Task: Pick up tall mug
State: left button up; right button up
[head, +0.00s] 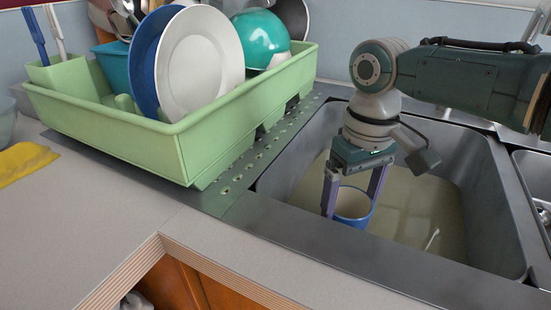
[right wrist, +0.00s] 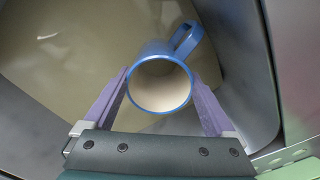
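The tall mug (head: 354,206), blue outside and white inside, is in the sink basin in the head view. In the right wrist view the mug (right wrist: 159,84) shows its open mouth, with its handle pointing to the upper right. My right gripper (head: 354,197) reaches down into the sink with its two purple fingers spread wide, one on each side of the mug. In the right wrist view the fingers (right wrist: 160,82) lie very close to the rim; contact is not clear. My left gripper is not in view.
The sink (head: 456,292) has grey walls around the mug. A green dish rack (head: 205,150) with a white plate (head: 201,68), a blue plate (head: 146,60) and a teal bowl (head: 262,38) stands to the left. A yellow cloth (head: 22,161) lies on the counter, whose front is clear.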

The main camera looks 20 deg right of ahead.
grip_shut()
dwell(0.4)
jog(key=shift+r, duration=0.1)
